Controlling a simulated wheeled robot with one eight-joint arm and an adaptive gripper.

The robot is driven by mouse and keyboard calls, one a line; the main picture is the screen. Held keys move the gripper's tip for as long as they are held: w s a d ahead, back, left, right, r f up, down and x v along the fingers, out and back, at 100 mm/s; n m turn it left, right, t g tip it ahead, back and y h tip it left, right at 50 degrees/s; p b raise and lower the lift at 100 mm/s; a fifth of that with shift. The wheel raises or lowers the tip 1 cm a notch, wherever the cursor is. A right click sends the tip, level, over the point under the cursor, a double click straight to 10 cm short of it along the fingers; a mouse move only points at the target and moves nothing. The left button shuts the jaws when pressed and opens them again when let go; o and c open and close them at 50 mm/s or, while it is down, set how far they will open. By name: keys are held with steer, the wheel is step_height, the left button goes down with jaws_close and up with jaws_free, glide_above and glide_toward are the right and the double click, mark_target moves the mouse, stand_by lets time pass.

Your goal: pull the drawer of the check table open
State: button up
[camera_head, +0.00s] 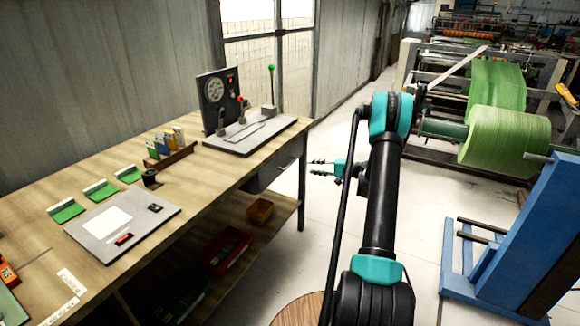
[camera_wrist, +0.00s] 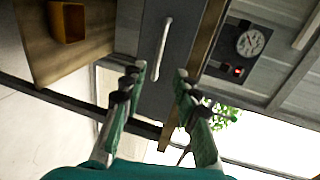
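The check table (camera_head: 190,188) is a long wooden bench on the left in the head view. Its grey drawer (camera_head: 272,172) hangs under the tabletop near the far right end and looks shut. In the wrist view the grey drawer front (camera_wrist: 183,30) bears a pale bar handle (camera_wrist: 162,48). My gripper (camera_head: 322,168) is to the right of the drawer in the head view. In the wrist view my gripper (camera_wrist: 159,76) is open, its two fingers apart, with the handle beyond and between the fingertips. Nothing is held, and a gap to the handle seems to remain.
A test device (camera_head: 250,132) with a dial panel stands on the table above the drawer. A blue stand (camera_head: 530,235) is at right. Clear floor lies right of the table.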

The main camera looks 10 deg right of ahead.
mark_target(290, 165)
steer(key=x, duration=1.3)
steer(key=shift+w+a, duration=0.1)
steer(key=shift+a, duration=0.1)
steer(key=shift+c, duration=0.4)
jaws_close()
